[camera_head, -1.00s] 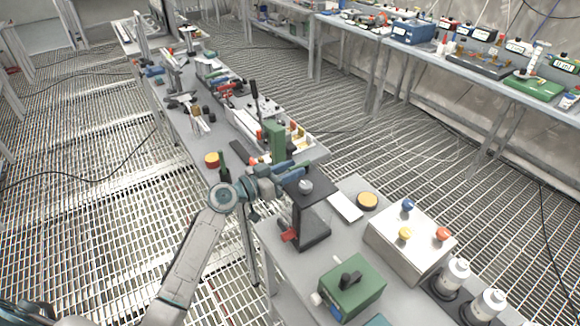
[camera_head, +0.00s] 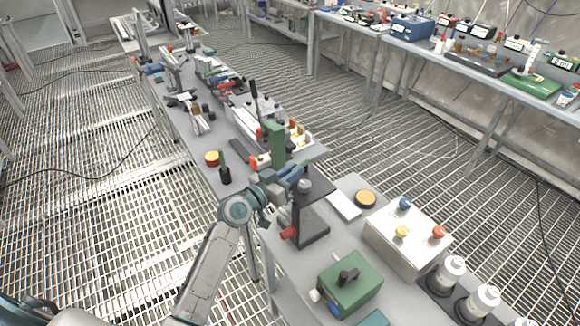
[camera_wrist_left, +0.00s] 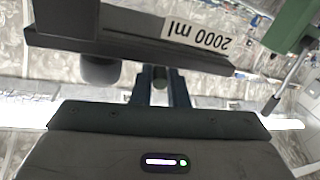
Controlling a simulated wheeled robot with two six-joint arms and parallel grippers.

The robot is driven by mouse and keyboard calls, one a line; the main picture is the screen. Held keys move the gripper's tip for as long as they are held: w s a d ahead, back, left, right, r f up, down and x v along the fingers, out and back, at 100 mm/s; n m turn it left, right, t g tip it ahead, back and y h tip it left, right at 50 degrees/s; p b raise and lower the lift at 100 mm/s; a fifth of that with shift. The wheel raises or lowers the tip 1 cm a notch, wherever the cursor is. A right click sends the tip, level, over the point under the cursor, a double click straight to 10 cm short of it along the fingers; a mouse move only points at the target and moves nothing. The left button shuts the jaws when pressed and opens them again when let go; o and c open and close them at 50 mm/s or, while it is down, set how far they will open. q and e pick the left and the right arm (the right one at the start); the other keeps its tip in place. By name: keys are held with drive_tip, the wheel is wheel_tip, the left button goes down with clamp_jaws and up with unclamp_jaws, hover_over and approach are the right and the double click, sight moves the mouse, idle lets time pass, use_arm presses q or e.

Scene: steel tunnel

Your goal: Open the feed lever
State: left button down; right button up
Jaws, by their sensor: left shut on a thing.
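A black dispenser-like stand (camera_head: 314,228) with a red knob (camera_head: 289,233) stands on the near table's left end. My left gripper (camera_head: 303,181) is at its upper left side, hiding part of its top. In the left wrist view, the black body (camera_wrist_left: 120,48) carries a "2000 ml" label. There the fingers (camera_wrist_left: 160,88) are shut around a small rounded grey-green end (camera_wrist_left: 160,75), which looks like the feed lever's grip. Most of the lever is hidden by the hand and the stand. My right gripper is not in view.
A green press column (camera_head: 274,143) stands on the far table behind the gripper; it also shows in the wrist view (camera_wrist_left: 290,25). A green box (camera_head: 349,285), a metal button box (camera_head: 408,243) and white bottles (camera_head: 446,275) crowd the near table.

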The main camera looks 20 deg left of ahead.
use_arm(q)
drive_tip(key=shift+s+d+n+y, duration=0.1)
drive_tip(key=shift+d+n+y, duration=0.05)
drive_tip(key=shift+n+y, duration=0.25)
drive_tip(key=c, duration=1.4)
unclamp_jaws()
drive_tip(key=shift+c, duration=0.2)
